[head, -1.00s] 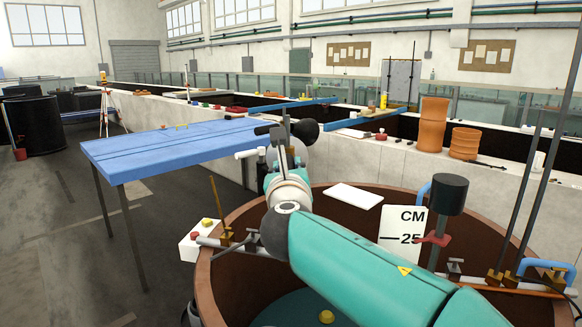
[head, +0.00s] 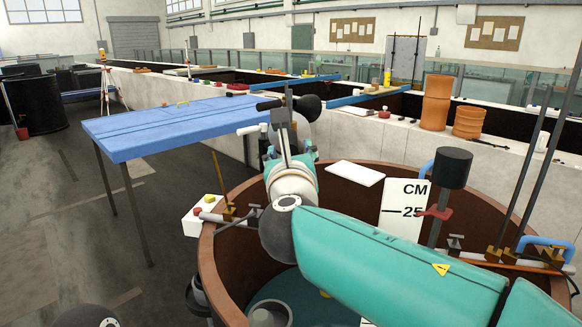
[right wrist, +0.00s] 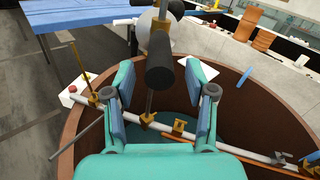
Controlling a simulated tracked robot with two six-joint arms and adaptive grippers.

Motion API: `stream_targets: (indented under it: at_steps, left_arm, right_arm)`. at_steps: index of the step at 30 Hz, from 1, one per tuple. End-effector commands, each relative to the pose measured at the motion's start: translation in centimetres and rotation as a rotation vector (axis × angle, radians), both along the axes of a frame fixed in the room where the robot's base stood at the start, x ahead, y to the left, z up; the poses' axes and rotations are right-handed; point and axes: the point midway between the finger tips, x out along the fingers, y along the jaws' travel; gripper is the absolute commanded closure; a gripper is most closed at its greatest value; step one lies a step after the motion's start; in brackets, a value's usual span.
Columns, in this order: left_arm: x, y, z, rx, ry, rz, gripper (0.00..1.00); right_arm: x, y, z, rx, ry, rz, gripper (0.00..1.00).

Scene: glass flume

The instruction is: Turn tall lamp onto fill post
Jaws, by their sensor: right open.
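A lamp-like fixture with a black cylinder (head: 269,104) stands just beyond my right gripper (head: 290,154). In the right wrist view its black cylinder (right wrist: 160,62) appears between the open fingers of the right gripper (right wrist: 162,92), with a thin brass rod below it near the rail. Contact with the fingers cannot be told. A grey post (head: 436,232) with a red handle and a black cylinder on top stands at the right of the round tank. I cannot tell which post is the fill post. My left gripper is out of view.
The brown round tank (head: 207,262) has a clamped rail and a white CM scale board (head: 404,207). A blue table (head: 165,126) stands at left; a white box (head: 197,222) sits beside the rim. Orange pots (head: 436,102) stand on the ledge. Floor at left is open.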

Motion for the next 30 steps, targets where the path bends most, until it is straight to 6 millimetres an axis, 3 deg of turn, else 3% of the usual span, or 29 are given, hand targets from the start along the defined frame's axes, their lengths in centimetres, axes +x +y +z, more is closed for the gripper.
stream_targets:
  at_steps: [6, 12, 30]
  left_arm:
    - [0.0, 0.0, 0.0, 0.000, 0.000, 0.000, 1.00]
    - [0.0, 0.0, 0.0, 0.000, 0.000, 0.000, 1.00]
    - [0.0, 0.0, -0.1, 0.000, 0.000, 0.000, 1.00]
  right_arm:
    - [-4.4, -0.4, 0.0, -0.001, -0.001, 0.003, 0.44]
    - [-6.4, -0.6, -0.1, 0.000, -0.001, 0.001, 0.44]
    - [-6.7, -0.9, -0.1, 0.000, -0.001, -0.004, 0.44]
